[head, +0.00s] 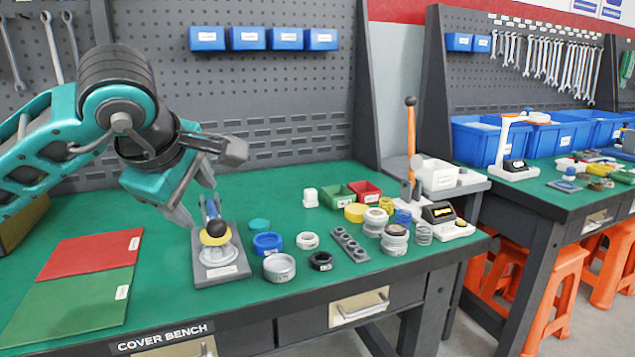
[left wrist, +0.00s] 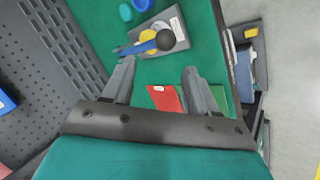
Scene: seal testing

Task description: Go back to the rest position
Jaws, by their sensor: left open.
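My left gripper (head: 199,184) is above the green bench (head: 165,270), just behind and to the left of a grey test fixture (head: 221,268) with a blue handle, a black knob and a yellow disc. Its jaws are apart with nothing between them. In the left wrist view the open fingers (left wrist: 160,78) point toward the fixture (left wrist: 175,22), which lies beyond the fingertips. The gripper looks apart from the fixture. My right gripper is in neither view.
A red mat (head: 90,255) and a green mat (head: 70,305) lie at the left. Several rings, caps and small bins stand right of the fixture, with a scale (head: 447,220) at the bench's right end. A pegboard (head: 290,90) rises behind.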

